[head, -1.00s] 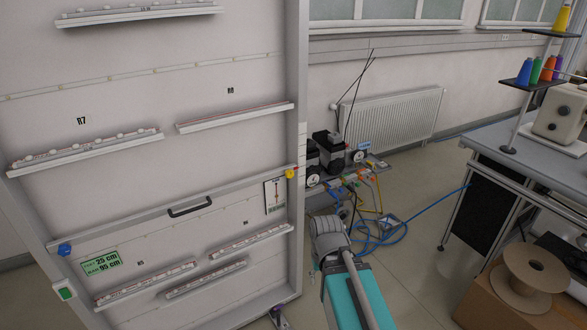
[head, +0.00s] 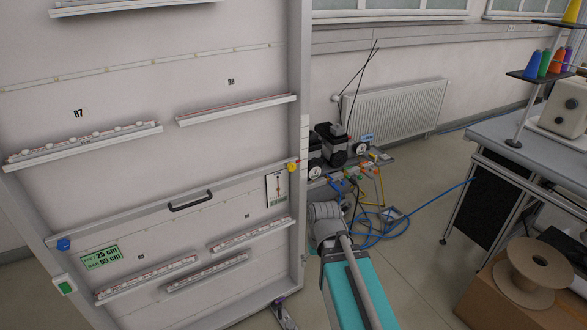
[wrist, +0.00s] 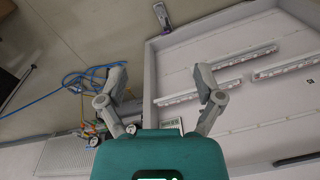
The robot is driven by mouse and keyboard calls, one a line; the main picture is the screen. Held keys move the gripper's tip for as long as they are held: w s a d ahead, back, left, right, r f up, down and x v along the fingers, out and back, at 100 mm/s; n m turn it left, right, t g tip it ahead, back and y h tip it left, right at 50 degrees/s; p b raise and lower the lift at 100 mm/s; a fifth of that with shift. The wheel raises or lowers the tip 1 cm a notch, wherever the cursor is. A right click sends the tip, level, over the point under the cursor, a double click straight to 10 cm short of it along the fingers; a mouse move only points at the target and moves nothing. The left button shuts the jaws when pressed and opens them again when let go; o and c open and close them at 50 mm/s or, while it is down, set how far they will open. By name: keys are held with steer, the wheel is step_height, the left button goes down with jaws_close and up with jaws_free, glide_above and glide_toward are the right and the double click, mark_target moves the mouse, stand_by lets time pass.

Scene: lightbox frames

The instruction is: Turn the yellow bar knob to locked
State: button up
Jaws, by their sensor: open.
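The yellow bar knob (head: 293,167) sits on the right frame edge of the tall white panel (head: 190,120), at the end of the grey crossbar. A small red part shows beside it. It is too small to tell which way the bar points. In the head view my arm is right of the panel and below the knob, and hides the gripper. I cannot make out the knob in the wrist view.
A blue knob (head: 63,244) and a black handle (head: 191,201) are on the crossbar. Small rails stick out from the panel. Gauges, hoses and a blue cable (head: 375,240) lie right of it. A cardboard box (head: 500,303) with a spool stands at the right front.

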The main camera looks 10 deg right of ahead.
steer(key=w+a+n+t+y, duration=0.1)
steer(key=w+a+t+y, duration=0.15)
steer(key=w, duration=0.65)
steer(key=n+t+y+b, duration=0.1)
steer(key=t+y+b, duration=0.2)
steer(key=t, duration=0.6)
glide_toward(293, 167)
steer(key=s+d, duration=0.2)
steer(key=shift+s+a+r, duration=0.1)
steer(key=shift+a+r, duration=0.15)
steer(key=shift+r, duration=0.05)
steer(key=b+x, duration=0.4)
steer(key=x, duration=0.9)
steer(key=shift+w+a+b, duration=0.3)
steer(key=shift+b, duration=0.1)
steer(key=shift+c, duration=0.3)
steer(key=c, duration=1.1)
